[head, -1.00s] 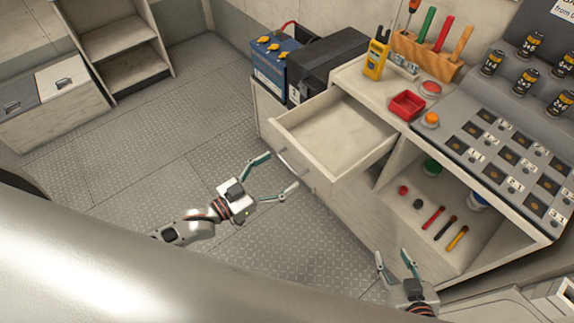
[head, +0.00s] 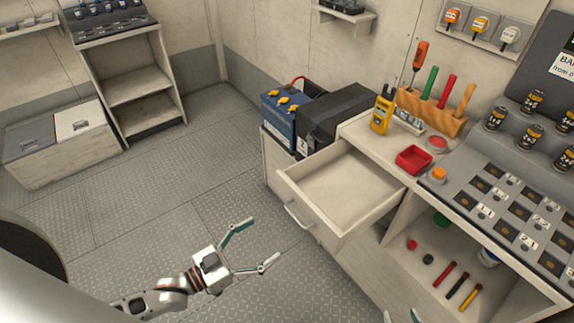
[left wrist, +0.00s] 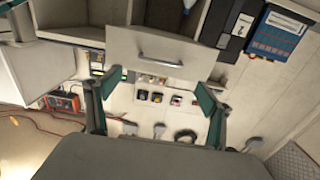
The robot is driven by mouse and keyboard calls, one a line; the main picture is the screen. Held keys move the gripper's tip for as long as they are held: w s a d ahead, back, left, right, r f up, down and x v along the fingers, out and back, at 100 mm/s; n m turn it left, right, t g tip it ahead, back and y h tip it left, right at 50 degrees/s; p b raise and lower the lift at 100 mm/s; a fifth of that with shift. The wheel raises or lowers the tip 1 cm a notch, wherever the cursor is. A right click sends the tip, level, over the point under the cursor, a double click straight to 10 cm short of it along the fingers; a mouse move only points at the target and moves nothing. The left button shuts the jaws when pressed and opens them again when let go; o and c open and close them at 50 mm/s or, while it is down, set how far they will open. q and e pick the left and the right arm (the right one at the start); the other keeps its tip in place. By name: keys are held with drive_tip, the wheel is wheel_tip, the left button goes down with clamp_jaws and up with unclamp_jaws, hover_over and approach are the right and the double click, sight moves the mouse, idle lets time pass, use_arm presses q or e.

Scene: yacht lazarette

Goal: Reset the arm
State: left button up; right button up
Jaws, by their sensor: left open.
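My left gripper (head: 263,240) is open and empty, low over the floor, to the left of the pulled-out drawer (head: 292,187). Its fingertips are apart from the drawer's metal handle (head: 297,216). In the left wrist view the open fingers (left wrist: 160,84) frame the space below the drawer front (left wrist: 125,48) and its handle (left wrist: 158,60). The drawer stands open and looks empty. Only the fingertips of my right gripper (head: 401,316) show at the bottom edge of the head view; they are spread apart with nothing visible between them.
The counter holds a yellow meter (head: 382,114), a red tray (head: 413,159) and a tool rack (head: 431,112). A blue battery (head: 279,117) and black box (head: 345,123) stand behind the drawer. An open shelf holds small items. The floor (head: 150,215) at left is clear.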

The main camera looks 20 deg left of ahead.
use_arm(q)
drive_tip(key=s+f+n+g+y, duration=0.2)
drive_tip(key=s+f+g+y, duration=0.1)
drive_tip(key=s+f+y, duration=0.4)
drive_tip(key=shift+f+n+g+y, duration=0.4)
drive_tip(key=shift+f, duration=0.05)
idle(2.1)
